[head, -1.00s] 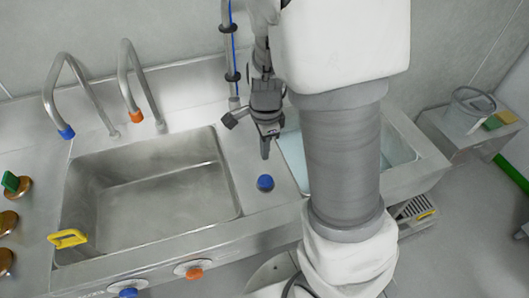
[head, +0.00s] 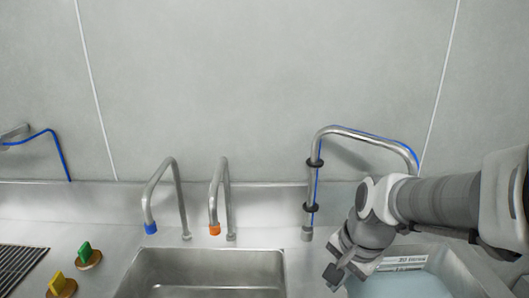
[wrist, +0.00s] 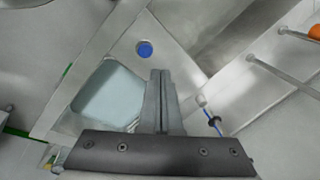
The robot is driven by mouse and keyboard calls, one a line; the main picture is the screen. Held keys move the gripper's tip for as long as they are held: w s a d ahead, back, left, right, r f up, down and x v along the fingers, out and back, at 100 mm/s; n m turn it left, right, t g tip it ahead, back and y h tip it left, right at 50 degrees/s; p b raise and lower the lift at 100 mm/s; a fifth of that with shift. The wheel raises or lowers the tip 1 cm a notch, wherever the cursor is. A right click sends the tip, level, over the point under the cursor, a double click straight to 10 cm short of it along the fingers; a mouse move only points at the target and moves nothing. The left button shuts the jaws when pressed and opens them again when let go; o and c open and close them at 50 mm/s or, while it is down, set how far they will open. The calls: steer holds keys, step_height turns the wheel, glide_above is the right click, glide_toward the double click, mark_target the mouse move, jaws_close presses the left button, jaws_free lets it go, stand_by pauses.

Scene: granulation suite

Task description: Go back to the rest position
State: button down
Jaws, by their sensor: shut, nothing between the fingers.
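My gripper (wrist: 160,78) shows in the wrist view with its two fingers together and nothing between them. It is above the sink counter, with a blue round knob (wrist: 144,49) beyond the fingertips and the water-filled right basin (wrist: 108,96) to the left. In the head view my arm comes in from the right edge, and its wrist is over the counter between the two basins.
The empty left basin (head: 205,262) lies left of my wrist. A tall tap with a blue line (head: 345,131) rises close behind it. Taps with a blue tip (head: 151,228) and an orange tip (head: 214,230) stand further left. The wall behind is bare.

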steer(key=s+r+n+t+h, duration=0.1)
steer(key=s+r+n+t, duration=0.2)
steer(key=s+r+n, duration=0.5)
steer(key=shift+s+d+r+n, duration=0.2)
steer(key=shift+s+r+n, duration=0.1)
steer(key=shift+s+n, duration=0.5)
steer(key=shift+w+a, duration=0.2)
